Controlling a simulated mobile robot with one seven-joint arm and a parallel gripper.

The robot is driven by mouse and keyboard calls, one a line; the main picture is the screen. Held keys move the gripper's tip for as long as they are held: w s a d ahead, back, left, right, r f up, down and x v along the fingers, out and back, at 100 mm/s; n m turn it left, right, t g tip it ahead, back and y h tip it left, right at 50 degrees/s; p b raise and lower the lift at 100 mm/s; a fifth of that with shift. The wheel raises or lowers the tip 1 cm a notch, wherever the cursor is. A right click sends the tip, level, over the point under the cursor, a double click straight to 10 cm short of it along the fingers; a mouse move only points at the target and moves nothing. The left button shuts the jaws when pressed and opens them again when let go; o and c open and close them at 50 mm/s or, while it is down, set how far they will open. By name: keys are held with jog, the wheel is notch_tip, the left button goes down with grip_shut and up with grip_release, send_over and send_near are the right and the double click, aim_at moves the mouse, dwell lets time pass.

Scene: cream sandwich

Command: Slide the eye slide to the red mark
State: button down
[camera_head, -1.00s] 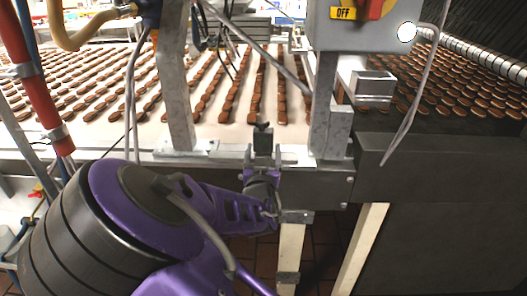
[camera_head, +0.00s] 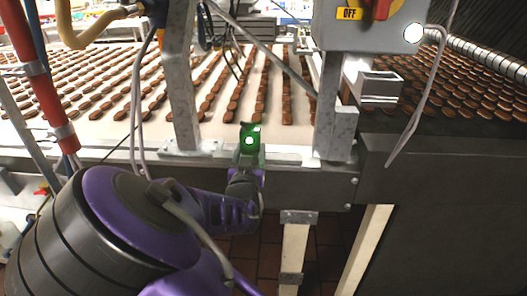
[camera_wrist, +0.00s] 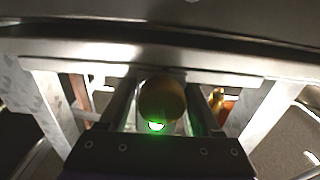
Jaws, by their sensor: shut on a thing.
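The eye slide (camera_head: 249,136) is a small upright block on the metal rail at the front edge of the conveyor. It glows green with a bright white spot. My gripper (camera_head: 248,162) is at the slide's near side, shut on it. In the wrist view a round, dull yellow-brown part of the slide (camera_wrist: 162,98) sits between the two fingers of my gripper (camera_wrist: 160,112), with a green light below it. I cannot make out the red mark in either view.
Metal posts stand on the rail to the left (camera_head: 184,95) and right (camera_head: 331,110) of the slide. A grey switch box (camera_head: 375,25) hangs above right. Rows of brown cookies (camera_head: 228,98) lie on the belt behind.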

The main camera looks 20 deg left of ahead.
jog(key=shift+a, duration=0.15)
jog(key=shift+c, duration=1.2)
grip_release()
jog(key=shift+s, duration=0.15)
jog(key=p+v, duration=0.1)
jog(key=v, duration=1.6)
jog(key=shift+p, duration=0.3)
jog(key=shift+s, duration=0.1)
